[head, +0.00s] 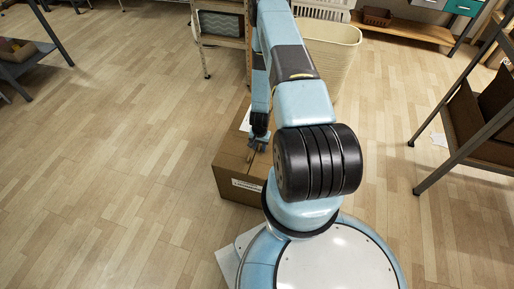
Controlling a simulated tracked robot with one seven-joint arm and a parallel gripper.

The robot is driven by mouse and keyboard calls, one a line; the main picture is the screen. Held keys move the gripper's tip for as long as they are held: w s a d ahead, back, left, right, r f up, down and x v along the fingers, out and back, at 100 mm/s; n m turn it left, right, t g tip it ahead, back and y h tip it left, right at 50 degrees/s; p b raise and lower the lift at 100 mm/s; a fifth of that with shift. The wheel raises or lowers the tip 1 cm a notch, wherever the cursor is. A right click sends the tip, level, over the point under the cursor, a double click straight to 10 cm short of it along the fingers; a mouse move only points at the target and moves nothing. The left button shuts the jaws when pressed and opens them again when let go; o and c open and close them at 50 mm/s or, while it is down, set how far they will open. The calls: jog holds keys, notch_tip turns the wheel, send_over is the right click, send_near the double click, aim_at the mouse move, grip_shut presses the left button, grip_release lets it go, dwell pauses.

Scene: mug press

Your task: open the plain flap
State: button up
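A brown cardboard box (232,170) sits on the floor in the middle of the head view, just in front of my base. A pale label strip shows on its near side. Much of the top and the right side is hidden behind my arm, and I cannot tell the plain flap apart from the rest of the top. My gripper (257,146) points down at the top of the box, close to it or touching it. It is small and dark here, so I cannot tell if its fingers are open or hold anything.
A wire and wood rack (220,27) stands behind the box, with a tall cream bin (335,50) to its right. A metal shelf (462,155) stands at the right and a dark one (30,62) at the upper left. The floor left of the box is clear.

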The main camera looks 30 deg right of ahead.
jog(key=shift+c, duration=0.2)
grip_shut()
dwell(0.3)
